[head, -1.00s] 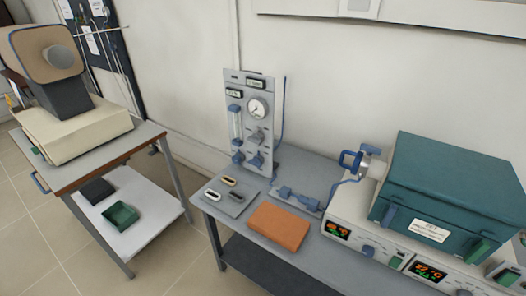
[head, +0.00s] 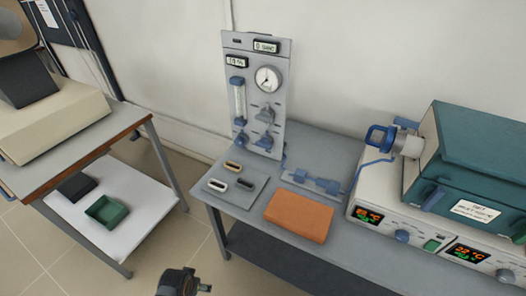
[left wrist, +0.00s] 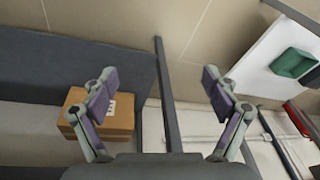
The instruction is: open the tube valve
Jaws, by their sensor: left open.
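The gas panel (head: 255,95) stands upright at the back of the bench, with a round gauge, a flow tube and several blue knobs (head: 266,116) low on its face. A blue inline fitting (head: 318,184) lies on a small plate on the bench, joined to a blue tube. Another blue fitting (head: 380,137) sits on the furnace's side port. I cannot tell which is the tube valve. My left gripper (left wrist: 160,85) is open and empty in the left wrist view, above the floor beside the bench. A dark part of my arm shows at the bottom of the head view. My right gripper is out of view.
A teal furnace (head: 478,140) on a control base fills the bench's right side. An orange block (head: 299,216) and a plate with small boats (head: 232,188) lie in front of the panel. A cart (head: 95,190) stands left. A cardboard box (left wrist: 108,115) shows under the bench.

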